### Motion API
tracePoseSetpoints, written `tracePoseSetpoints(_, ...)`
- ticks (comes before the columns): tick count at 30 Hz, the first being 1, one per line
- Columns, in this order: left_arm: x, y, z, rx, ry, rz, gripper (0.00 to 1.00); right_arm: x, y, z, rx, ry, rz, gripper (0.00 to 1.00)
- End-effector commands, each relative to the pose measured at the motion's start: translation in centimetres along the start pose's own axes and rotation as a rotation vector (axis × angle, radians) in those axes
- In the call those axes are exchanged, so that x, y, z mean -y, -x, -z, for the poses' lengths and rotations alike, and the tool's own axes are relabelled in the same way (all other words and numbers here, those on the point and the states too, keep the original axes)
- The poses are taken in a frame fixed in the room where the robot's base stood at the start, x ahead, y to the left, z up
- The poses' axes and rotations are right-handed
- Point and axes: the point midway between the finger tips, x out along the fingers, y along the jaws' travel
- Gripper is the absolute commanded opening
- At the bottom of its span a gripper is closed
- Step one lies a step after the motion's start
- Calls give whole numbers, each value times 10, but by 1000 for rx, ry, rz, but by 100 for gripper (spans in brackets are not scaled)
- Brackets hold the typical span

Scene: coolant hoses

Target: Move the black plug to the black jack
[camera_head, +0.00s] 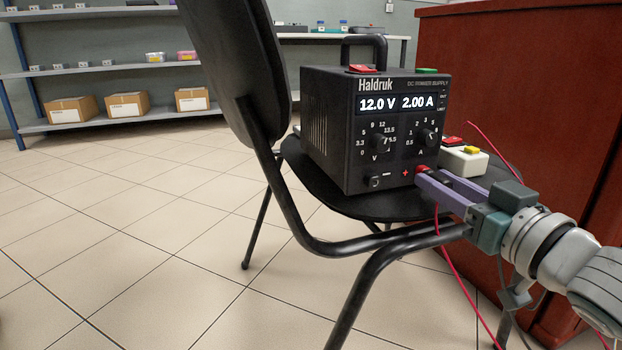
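The black jack (376,182) is at the lower left of the power supply's front, beside the minus sign. A red part (421,169), at the red jack beside the plus sign, sits by the tips of my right gripper (428,174). The gripper's two purple fingers are apart and point at the power supply's front. I cannot tell whether they touch the red part or are around it. A red cable (442,253) hangs down from just below the fingers. I do not see a black plug. My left gripper is not in view.
The black power supply (325,127) stands on a black chair seat (331,193), whose backrest (243,75) rises at left. A white box with a yellow button (465,160) lies behind my fingers. A reddish cabinet (515,85) blocks the right. The tiled floor at left is clear.

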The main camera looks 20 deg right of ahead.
Motion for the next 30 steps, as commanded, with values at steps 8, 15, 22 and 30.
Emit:
tracePoseSetpoints(8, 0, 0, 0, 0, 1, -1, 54, 0, 0, 0, 0, 0, 0, 1)
tracePoseSetpoints(15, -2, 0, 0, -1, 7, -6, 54, 0, 0, 0, 0, 0, 0, 0)
tracePoseSetpoints(22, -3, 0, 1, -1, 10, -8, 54, 0, 0, 0, 0, 0, 0, 0)
tracePoseSetpoints(30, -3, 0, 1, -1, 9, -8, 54, 0, 0, 0, 1, 0, 0, 0)
